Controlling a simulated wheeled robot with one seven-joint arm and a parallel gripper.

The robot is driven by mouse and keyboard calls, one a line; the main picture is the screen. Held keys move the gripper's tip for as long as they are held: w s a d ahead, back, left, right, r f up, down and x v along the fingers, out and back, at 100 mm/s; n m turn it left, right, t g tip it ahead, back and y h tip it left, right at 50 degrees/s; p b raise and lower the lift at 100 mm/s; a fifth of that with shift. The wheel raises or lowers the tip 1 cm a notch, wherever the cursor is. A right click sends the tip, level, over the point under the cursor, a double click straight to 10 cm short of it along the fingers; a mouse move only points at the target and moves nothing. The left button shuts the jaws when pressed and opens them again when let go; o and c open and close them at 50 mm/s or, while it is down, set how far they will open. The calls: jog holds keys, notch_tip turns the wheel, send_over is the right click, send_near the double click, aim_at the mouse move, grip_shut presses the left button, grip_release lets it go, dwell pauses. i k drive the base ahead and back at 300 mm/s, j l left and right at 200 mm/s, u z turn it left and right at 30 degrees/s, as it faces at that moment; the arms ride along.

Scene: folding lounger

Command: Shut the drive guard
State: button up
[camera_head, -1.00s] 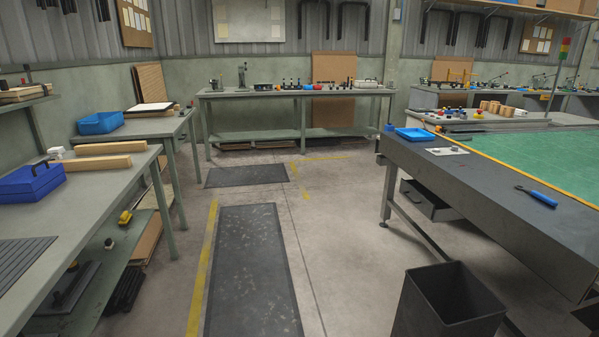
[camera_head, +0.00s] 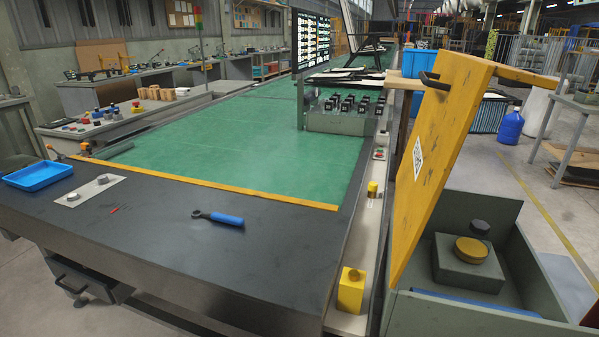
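The drive guard (camera_head: 447,155) is a scuffed yellow panel with a dark handle (camera_head: 435,81) near its upper left corner and a white label on its face. It stands open, raised and tilted, at the right. Below and beside it is an open grey-green housing (camera_head: 565,290). Inside the housing are a grey block with a round yellow cap (camera_head: 472,250) and a dark knob. My gripper is not in view.
The dark front table (camera_head: 140,225) and green belt surface (camera_head: 240,140) fill the left and middle. A blue-handled tool (camera_head: 226,219) and blue tray (camera_head: 38,175) lie on the table. A yellow box (camera_head: 351,290) sits beside the housing.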

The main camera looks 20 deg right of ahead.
aim_at(458, 84)
jog(key=i+j+z, duration=0.25)
jog(key=z, duration=0.2)
jog(key=i+j+z, duration=0.4)
jog(key=k, duration=0.1)
